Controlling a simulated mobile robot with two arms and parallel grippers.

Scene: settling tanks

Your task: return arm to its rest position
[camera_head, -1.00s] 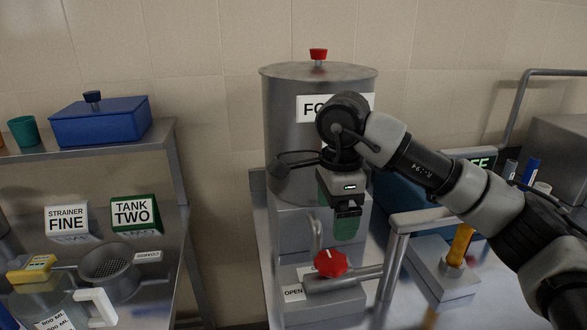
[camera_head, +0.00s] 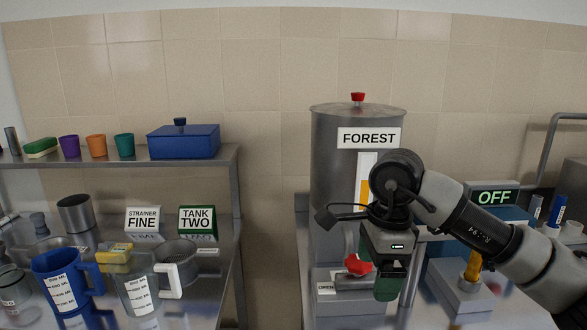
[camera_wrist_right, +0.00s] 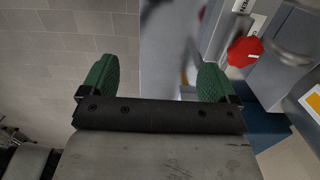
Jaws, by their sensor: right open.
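My right gripper (camera_head: 388,283) hangs fingers-down in front of the steel tank (camera_head: 335,130) labelled FOREST in the head view. In the right wrist view its two green fingers (camera_wrist_right: 157,80) stand wide apart with nothing between them. A red valve knob (camera_head: 358,265) is just left of the gripper in the head view and partly hidden by it. The knob also shows in the right wrist view (camera_wrist_right: 244,51), beyond the right finger and apart from it. My left gripper is not in view.
At left, a steel table holds a blue jug (camera_head: 66,284), a clear jug (camera_head: 135,290), a strainer (camera_head: 180,258) and signs. A shelf above holds cups and a blue box (camera_head: 184,142). At right are an OFF display (camera_head: 493,197) and a yellow lever (camera_head: 473,265).

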